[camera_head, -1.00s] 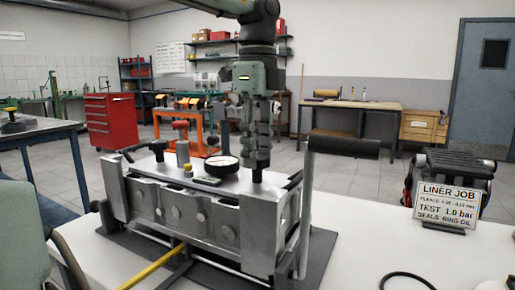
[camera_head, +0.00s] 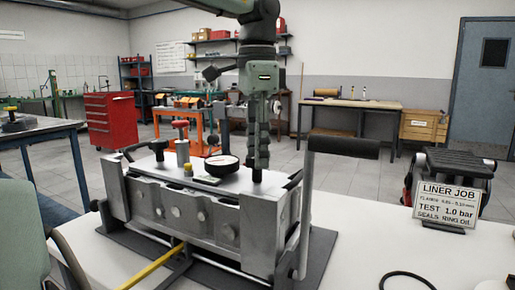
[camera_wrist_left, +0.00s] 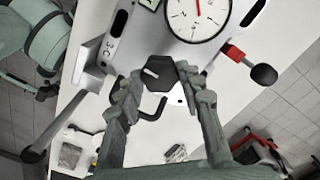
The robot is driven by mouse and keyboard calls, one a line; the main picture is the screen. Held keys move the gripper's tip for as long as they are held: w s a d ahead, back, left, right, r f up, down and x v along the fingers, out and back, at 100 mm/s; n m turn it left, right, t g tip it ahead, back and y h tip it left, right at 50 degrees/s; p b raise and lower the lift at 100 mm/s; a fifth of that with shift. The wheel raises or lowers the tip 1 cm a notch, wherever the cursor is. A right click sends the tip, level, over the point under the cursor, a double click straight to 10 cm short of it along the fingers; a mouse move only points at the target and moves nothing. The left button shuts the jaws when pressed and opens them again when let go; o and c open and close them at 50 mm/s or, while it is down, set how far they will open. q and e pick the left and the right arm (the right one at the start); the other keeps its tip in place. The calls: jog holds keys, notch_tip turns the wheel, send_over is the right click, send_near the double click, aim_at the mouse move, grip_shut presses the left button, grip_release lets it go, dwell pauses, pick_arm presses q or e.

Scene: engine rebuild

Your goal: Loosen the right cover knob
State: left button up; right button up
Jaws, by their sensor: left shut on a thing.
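The grey metal block (camera_head: 205,215) stands on a dark mat on the white bench, with a flat cover on top. The right cover knob (camera_head: 257,176) is a small dark knob near the cover's right end. My left gripper (camera_head: 258,165) points straight down over it, its fingertips at knob height. In the left wrist view the black knob (camera_wrist_left: 157,72) sits between the two finger tips of my left gripper (camera_wrist_left: 158,80), which are closed around it. My right gripper is in neither view.
A dial gauge (camera_head: 221,162) stands just left of the knob, with a red-topped post (camera_head: 181,135) farther left. A dark-gripped lever (camera_head: 343,147) rises at the block's right end. A sign (camera_head: 444,205) stands at the right; the bench between is clear.

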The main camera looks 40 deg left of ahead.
pick_arm(q)
jog(key=shift+n, duration=0.4)
jog(key=o, duration=1.2)
jog(key=shift+c, duration=0.2)
jog(key=shift+r, duration=0.1)
notch_tip(320, 180, up, 12)
